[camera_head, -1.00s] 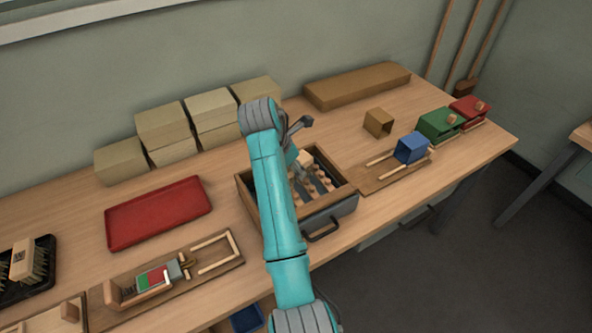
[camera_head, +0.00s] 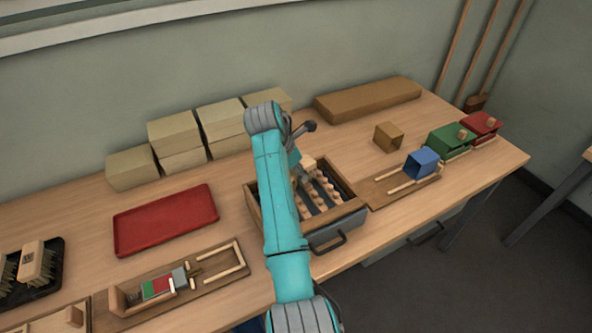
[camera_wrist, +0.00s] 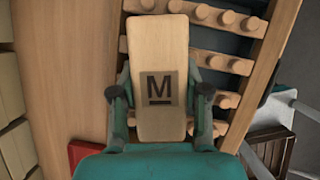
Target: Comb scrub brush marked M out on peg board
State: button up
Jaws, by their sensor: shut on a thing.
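The scrub brush marked M (camera_wrist: 158,50) is a pale wooden block with a dark underlined M on top. In the wrist view my gripper (camera_wrist: 160,92) is shut on its two long sides. The bristles are hidden beneath the block. The brush is above the left part of the peg board (camera_wrist: 227,68), which has rows of round wooden pegs. In the head view the peg board (camera_head: 322,196) lies in a wooden box with a front handle, and part of the brush (camera_head: 308,161) shows beside my arm. Whether the bristles touch the pegs cannot be seen.
A red tray (camera_head: 165,220) lies to the left. Several pale boxes (camera_head: 225,118) stand behind. A black tray (camera_head: 45,284) with brushes is at the far left. A blue box (camera_head: 422,163) on a wooden rack stands right of the peg board.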

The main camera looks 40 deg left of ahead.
jog(key=shift+s+d+f, duration=0.1)
jog(key=shift+s+d, duration=0.35)
jog(key=shift+d, duration=0.65)
jog(key=shift+s+d+f, duration=0.1)
jog(key=shift+s+d, duration=0.4)
jog(key=shift+d, duration=0.65)
jog(key=shift+s+d+f, duration=0.1)
jog(key=shift+s+d, duration=0.35)
jog(key=shift+d, duration=0.65)
jog(key=shift+w+a+r, duration=0.1)
jog(key=shift+w+a, duration=0.4)
jog(key=shift+a, duration=0.75)
jog(key=shift+w+a+r, duration=0.1)
jog(key=shift+w+a, duration=0.45)
jog(key=shift+a, duration=0.65)
jog(key=shift+w+a+r, duration=0.1)
jog(key=shift+w+a, duration=0.4)
jog(key=shift+a, duration=0.75)
jog(key=shift+r, duration=0.1)
jog(key=shift+r, duration=2.9)
